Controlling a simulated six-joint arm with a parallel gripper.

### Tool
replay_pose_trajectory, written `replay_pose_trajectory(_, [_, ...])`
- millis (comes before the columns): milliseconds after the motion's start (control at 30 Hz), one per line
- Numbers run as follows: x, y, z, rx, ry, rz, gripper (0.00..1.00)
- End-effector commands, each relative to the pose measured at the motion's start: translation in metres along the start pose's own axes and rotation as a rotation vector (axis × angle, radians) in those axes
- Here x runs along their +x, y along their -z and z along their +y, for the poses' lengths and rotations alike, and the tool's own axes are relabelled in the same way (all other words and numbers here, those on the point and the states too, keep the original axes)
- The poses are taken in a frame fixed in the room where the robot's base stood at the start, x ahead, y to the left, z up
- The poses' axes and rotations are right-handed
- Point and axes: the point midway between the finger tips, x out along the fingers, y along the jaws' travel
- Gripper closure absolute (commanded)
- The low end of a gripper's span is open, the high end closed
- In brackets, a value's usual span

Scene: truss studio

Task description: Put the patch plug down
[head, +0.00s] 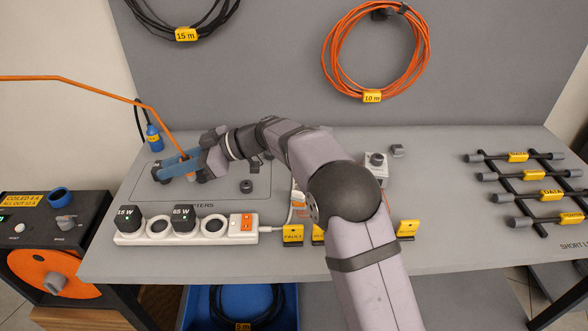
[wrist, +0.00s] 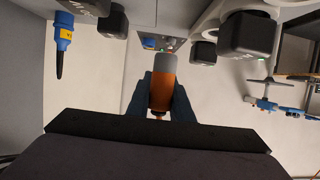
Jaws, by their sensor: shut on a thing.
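The patch plug (wrist: 162,84), an orange cylinder with a grey end, sits between the blue fingers of my gripper (wrist: 160,98) in the wrist view. My gripper (head: 180,164) is shut on it. In the head view the gripper is over the outlined rear left area of the bench (head: 262,258), and the fingers mostly hide the plug. An orange cable (head: 120,84) runs from the left edge down to the gripper. I cannot tell whether the plug touches anything below.
A white power strip (head: 214,238) with black adapters (head: 184,218) lies in front of the gripper. A blue plug (head: 153,138) with a yellow tag stands behind it. A dark round piece (head: 246,186) lies to the right. Racked short leads (head: 518,156) are far right.

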Motion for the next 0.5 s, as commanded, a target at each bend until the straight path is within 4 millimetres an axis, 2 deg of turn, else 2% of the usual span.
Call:
replay_pose_trajectory(167, [-0.02,-0.007,0.017,0.014,-0.041,0.0,1.0])
replay_pose_trajectory(267, [-0.043,-0.014,0.034,0.03,-0.085,0.001,1.0])
replay_pose_trajectory(367, [-0.076,-0.021,0.056,0.049,-0.143,0.001,1.0])
replay_pose_trajectory(500, [-0.134,-0.033,0.086,0.085,-0.241,0.001,1.0])
